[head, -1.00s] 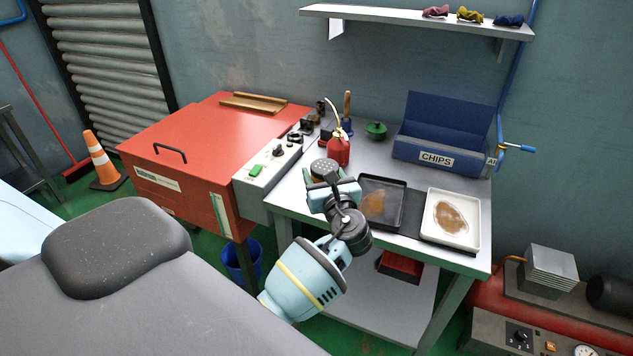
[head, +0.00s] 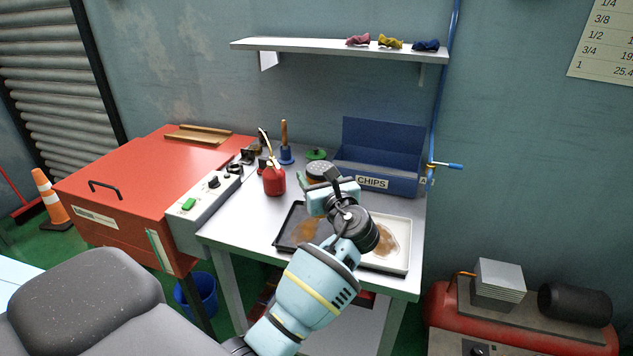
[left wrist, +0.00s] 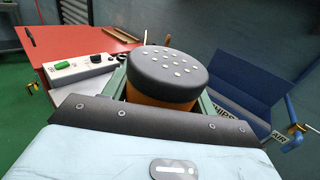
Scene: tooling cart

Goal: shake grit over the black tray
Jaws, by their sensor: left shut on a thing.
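My left gripper (head: 322,188) is shut on a grit shaker (head: 318,172) with a domed, perforated cap. In the left wrist view the shaker's dark cap (left wrist: 165,72) faces up, above an orange-brown body between greenish fingers. The black tray (head: 276,242) lies on the grey bench with a brown patch of grit (head: 306,229) in it. My gripper and forearm cover the tray's right part in the head view. The shaker appears upright and above the bench; its exact height over the tray is unclear. My right gripper is not in view.
A white tray (head: 402,268) with brown grit stands right of the black tray, partly behind my wrist. A blue CHIPS bin (head: 385,150), a red oil can (head: 275,181) and a blue-based brush (head: 286,155) stand behind. A red cabinet (head: 130,190) adjoins the bench's left.

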